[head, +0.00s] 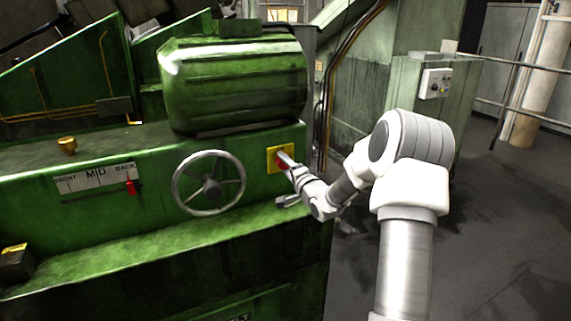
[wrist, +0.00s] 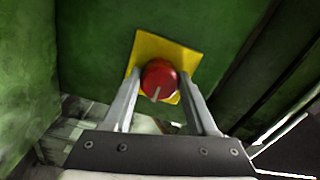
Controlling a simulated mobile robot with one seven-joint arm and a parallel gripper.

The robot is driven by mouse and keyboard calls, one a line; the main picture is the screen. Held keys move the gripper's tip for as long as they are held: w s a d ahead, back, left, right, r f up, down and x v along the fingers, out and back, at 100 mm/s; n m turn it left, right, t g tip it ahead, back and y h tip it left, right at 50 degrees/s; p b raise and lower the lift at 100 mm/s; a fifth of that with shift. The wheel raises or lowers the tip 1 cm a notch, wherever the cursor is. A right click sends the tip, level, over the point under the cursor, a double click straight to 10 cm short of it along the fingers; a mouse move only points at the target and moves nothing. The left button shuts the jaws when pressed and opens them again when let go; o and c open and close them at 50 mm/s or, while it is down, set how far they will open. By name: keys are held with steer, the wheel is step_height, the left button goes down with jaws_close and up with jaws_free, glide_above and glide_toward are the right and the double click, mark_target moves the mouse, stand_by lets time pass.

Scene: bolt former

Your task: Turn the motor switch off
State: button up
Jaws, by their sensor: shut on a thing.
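The motor switch is a red round knob (wrist: 160,79) with a pale pointer mark, on a yellow plate (wrist: 150,50) fixed to the green machine's face. In the wrist view the pointer mark points down and slightly left. In the head view the yellow plate (head: 272,159) shows right of the handwheel, with the knob mostly hidden by my gripper (head: 285,160). My gripper reaches the knob from the right. In the wrist view its two fingers (wrist: 160,88) stand on either side of the knob, shut on it.
A grey handwheel (head: 209,183) is left of the switch. A scale marked MID and BACK (head: 96,179) with a red pointer (head: 130,187) is further left. A green ribbed motor (head: 235,80) sits above. The floor at right is clear.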

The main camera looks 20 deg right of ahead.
stand_by(0.4)
steer(key=o, duration=1.4)
steer(key=shift+c, duration=0.2)
steer(key=s+p, duration=0.1)
steer(key=s, duration=1.6)
steer(key=shift+s+d, duration=0.25)
